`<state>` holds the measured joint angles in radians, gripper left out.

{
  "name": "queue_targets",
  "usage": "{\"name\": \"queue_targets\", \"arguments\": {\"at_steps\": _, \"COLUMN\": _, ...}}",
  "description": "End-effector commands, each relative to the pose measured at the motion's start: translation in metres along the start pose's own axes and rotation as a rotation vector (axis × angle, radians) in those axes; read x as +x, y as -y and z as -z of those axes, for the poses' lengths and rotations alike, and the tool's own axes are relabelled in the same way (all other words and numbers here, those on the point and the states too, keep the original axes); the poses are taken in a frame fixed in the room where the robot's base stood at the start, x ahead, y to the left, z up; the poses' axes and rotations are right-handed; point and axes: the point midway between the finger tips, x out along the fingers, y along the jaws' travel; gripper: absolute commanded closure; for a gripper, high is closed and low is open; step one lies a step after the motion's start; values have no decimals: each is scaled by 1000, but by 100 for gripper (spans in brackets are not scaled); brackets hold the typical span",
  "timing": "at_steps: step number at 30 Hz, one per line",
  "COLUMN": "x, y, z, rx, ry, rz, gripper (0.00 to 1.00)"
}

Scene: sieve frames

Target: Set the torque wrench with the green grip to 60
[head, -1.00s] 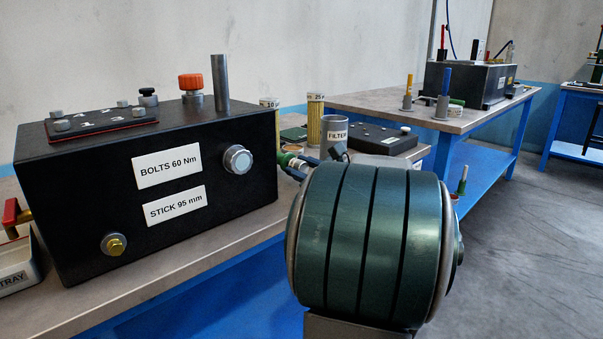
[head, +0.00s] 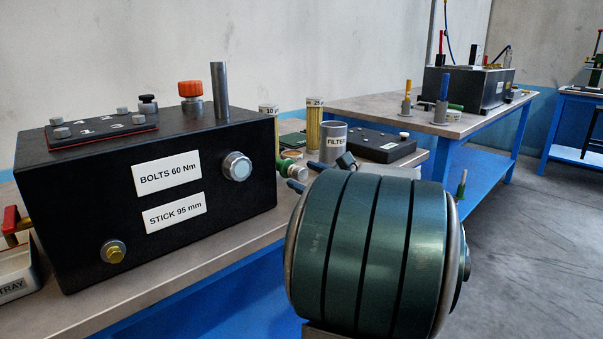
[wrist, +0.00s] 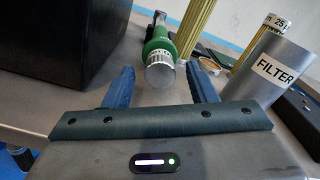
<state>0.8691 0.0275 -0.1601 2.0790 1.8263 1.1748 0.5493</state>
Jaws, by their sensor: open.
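The torque wrench with the green grip (wrist: 160,42) lies on the bench in the wrist view. Its silver knurled end (wrist: 161,73) points toward me, between the lines of my two blue fingers. In the head view the green grip (head: 288,167) shows small beside the black box, partly behind my arm. My gripper (wrist: 161,68) is open, with a finger on each side of the wrench's end and nothing held. I cannot tell whether the fingers touch the wrench. The setting on its scale is not readable.
A black box (head: 100,225) labelled "BOLTS 60 Nm" and "STICK 95 mm" stands at left. A grey FILTER cup (wrist: 272,78) and yellow filter cylinders (wrist: 205,30) stand close on the right. A black plate (head: 375,145) lies behind. Bare bench (head: 200,265) shows in front of the box.

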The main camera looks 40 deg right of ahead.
Motion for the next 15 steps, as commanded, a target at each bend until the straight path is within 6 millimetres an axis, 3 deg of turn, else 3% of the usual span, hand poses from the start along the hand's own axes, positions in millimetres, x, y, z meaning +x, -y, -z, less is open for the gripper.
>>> {"name": "queue_targets", "arguments": {"at_steps": 9, "x": -74, "y": 2, "z": -3, "rx": 0, "ry": -2, "rz": 5, "gripper": 48}}
{"name": "queue_targets", "arguments": {"at_steps": 15, "x": -106, "y": 1, "z": -1, "rx": 0, "ry": -2, "rz": 4, "gripper": 48}}
